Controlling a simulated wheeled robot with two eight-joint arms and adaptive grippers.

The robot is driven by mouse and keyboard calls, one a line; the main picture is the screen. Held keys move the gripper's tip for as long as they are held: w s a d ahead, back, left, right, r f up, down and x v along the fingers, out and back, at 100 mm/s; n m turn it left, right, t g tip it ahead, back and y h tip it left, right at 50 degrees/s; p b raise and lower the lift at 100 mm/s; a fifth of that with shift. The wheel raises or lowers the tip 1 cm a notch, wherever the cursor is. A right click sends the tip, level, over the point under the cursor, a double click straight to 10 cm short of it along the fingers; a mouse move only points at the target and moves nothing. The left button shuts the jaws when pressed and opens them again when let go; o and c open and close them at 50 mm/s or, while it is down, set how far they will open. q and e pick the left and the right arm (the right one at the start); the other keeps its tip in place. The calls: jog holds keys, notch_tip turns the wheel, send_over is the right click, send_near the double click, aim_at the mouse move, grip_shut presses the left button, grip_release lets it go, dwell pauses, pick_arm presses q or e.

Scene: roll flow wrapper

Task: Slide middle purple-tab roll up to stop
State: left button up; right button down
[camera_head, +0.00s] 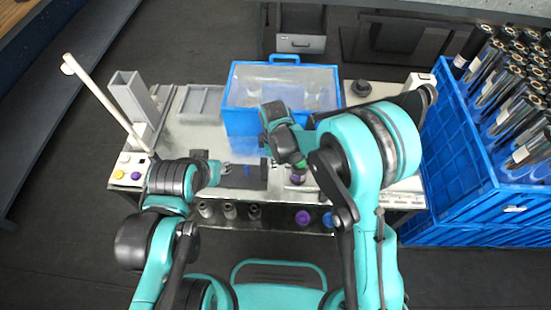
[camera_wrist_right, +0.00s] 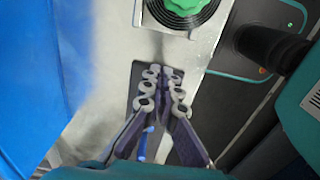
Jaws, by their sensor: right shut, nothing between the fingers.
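I cannot tell which is the middle purple-tab roll. In the right wrist view my right gripper (camera_wrist_right: 164,73) is shut and empty, over a dark slot in a metal plate. A green knob on a black ribbed disc (camera_wrist_right: 183,8) is just beyond its fingertips. My left gripper (camera_head: 226,168) is low over the bench's left half; its finger gap is too small to judge.
A blue bin with a clear liner (camera_head: 240,118) stands behind my right wrist. Blue crates of black rolls (camera_head: 463,150) stand at the right. Several grey cylinders (camera_head: 230,211) line the front edge. A white pole (camera_head: 105,100) rises at the left.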

notch_tip(320, 180, down, 4)
jog(key=shift+f+b, duration=0.1)
jog(key=shift+b, duration=0.45)
jog(key=d, duration=0.3)
jog(key=shift+d+b, duration=0.2)
jog(key=shift+b, duration=0.15)
jog(key=shift+d+r, duration=0.2)
jog(key=shift+d, duration=0.1)
jog(key=shift+d, duration=0.1)
jog(key=d+b, duration=0.1)
jog(key=d, duration=1.6)
jog(key=shift+b, duration=0.4)
